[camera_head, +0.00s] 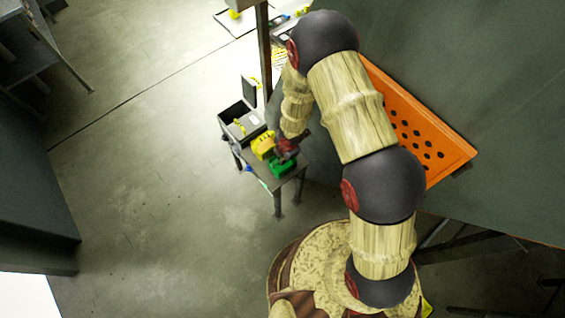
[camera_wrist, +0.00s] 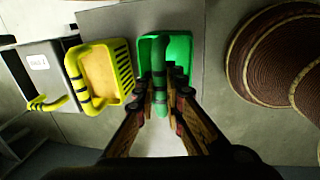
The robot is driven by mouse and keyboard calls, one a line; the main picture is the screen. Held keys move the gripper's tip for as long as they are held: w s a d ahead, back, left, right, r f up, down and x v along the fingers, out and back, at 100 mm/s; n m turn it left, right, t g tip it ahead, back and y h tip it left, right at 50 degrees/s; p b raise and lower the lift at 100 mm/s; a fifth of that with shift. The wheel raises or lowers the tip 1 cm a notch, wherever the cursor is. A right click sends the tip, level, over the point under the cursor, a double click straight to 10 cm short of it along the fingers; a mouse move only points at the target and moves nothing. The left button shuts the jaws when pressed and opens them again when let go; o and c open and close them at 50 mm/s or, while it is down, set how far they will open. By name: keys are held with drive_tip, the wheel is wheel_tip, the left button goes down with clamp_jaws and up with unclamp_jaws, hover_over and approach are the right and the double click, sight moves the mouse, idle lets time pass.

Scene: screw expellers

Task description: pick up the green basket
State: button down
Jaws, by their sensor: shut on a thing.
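The green basket (camera_head: 284,171) stands at the near end of a small grey table (camera_head: 292,178) in the head view. In the wrist view the green basket (camera_wrist: 180,46) is at the top centre, with its handle reaching down between my fingers. My gripper (camera_wrist: 168,82) is shut on that handle. In the head view my gripper (camera_head: 286,150) is right above the basket and hides part of it. The basket appears upright; I cannot tell whether its base touches the table.
A yellow basket (camera_wrist: 100,75) stands close to the left of the green one. Beyond it is a grey box (camera_wrist: 45,65) with a white label and a yellow-striped handle. An orange perforated panel (camera_head: 440,150) lies to the right. Open floor (camera_head: 150,200) extends left of the table.

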drive_tip(key=shift+r, duration=0.15)
idle(0.7)
drive_tip(key=shift+r, duration=0.2)
wheel_tip(320, 180, up, 3)
drive_tip(key=shift+p, duration=1.2)
drive_tip(key=s+a+r, duration=0.2)
drive_tip(key=s+r, duration=0.7)
drive_tip(key=s, duration=0.5)
drive_tip(key=shift+a+r+b, duration=0.15)
drive_tip(key=shift+b, duration=0.15)
drive_tip(key=shift+w, duration=0.1)
